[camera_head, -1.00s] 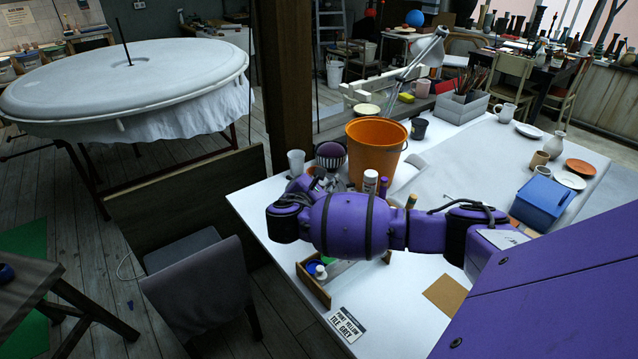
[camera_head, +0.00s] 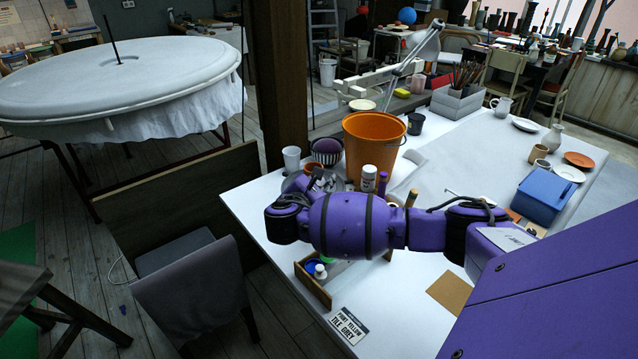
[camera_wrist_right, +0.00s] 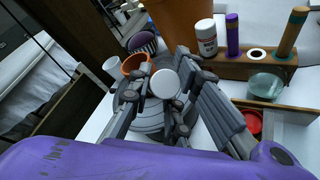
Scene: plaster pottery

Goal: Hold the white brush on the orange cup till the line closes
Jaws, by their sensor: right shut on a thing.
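My right gripper (camera_wrist_right: 168,95) is shut on the white brush (camera_wrist_right: 165,83), which shows mostly as a round white end between the fingers. The orange cup (camera_wrist_right: 130,66) sits just beyond the fingers in the right wrist view, partly hidden by them, above a grey round disc (camera_wrist_right: 148,117). I cannot tell whether the brush tip touches the cup, or see the painted line. In the head view my purple right arm reaches in from the right and hides much of the gripper (camera_head: 322,182). My left gripper is not in view.
A large orange bucket (camera_head: 374,145) stands close behind the gripper. A purple striped pot (camera_head: 327,150) and a white cup (camera_head: 292,158) stand near the table's left edge. A white spray can (camera_wrist_right: 206,37) and a wooden holder (camera_wrist_right: 258,66) stand to the right.

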